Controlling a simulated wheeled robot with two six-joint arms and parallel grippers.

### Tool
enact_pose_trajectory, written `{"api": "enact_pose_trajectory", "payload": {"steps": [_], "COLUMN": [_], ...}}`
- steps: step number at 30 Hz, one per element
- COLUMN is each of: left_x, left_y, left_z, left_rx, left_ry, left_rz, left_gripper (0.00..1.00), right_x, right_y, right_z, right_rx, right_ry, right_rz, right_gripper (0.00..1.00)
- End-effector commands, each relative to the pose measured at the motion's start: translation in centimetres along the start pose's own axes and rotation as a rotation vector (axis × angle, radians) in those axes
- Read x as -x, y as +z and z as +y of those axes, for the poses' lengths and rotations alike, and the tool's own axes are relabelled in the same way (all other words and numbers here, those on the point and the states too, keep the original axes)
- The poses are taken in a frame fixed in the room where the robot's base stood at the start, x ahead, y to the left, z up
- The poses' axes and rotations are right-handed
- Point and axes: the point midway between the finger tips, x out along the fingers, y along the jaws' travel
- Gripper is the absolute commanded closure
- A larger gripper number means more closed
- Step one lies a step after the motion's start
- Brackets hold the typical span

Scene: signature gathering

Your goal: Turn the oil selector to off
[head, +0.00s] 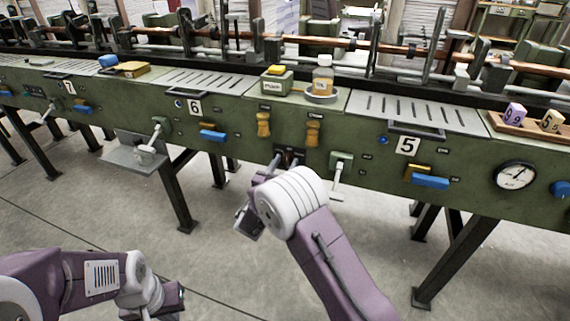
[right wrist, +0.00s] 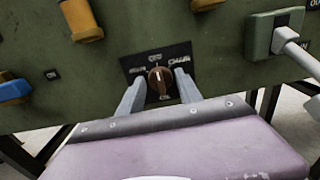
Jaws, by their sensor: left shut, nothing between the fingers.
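The oil selector (right wrist: 160,80) is a round brown knob with a pale pointer line, on a black plate with small white lettering around it. The line points roughly up, and the lettering is too small to read surely. In the head view the plate (head: 290,157) is partly hidden by my right arm. My right gripper (right wrist: 159,76) has one finger on each side of the knob, with small gaps visible, so it is open around it. In the head view its fingers are largely hidden behind my wrist. My left gripper (head: 168,303) is shut and empty, low at the left, away from the panel.
Orange handles (head: 313,132) sit above the selector. A green box with a white lever (head: 338,172) is close on its right. Blue handles (head: 430,182) and a round gauge (head: 515,175) are further right. A grey plate (head: 135,155) juts out at left. The floor in front is clear.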

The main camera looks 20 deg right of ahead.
Motion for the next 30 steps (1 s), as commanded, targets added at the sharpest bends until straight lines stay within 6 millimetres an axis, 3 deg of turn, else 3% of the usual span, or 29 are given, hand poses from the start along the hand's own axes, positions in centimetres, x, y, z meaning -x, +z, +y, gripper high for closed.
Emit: {"api": "enact_pose_trajectory", "payload": {"steps": [11, 22, 30], "left_x": [0.2, 2.1, 2.3], "left_y": [0.0, -0.2, -0.2], "left_z": [0.0, 0.0, 0.1], "left_rx": [0.0, 0.0, 0.0], "left_ry": [0.0, 0.0, 0.0], "left_rz": [0.0, 0.0, 0.0], "left_gripper": [1.0, 1.0, 1.0], "right_x": [0.3, 7.6, 9.1], "right_y": [0.1, 0.2, 0.0], "right_z": [0.1, 0.1, 0.0], "right_rx": [0.0, 0.002, 0.0], "right_ry": [0.001, 0.005, 0.0], "right_rz": [0.0, 0.001, 0.0], "right_gripper": [0.45, 0.45, 0.45]}}
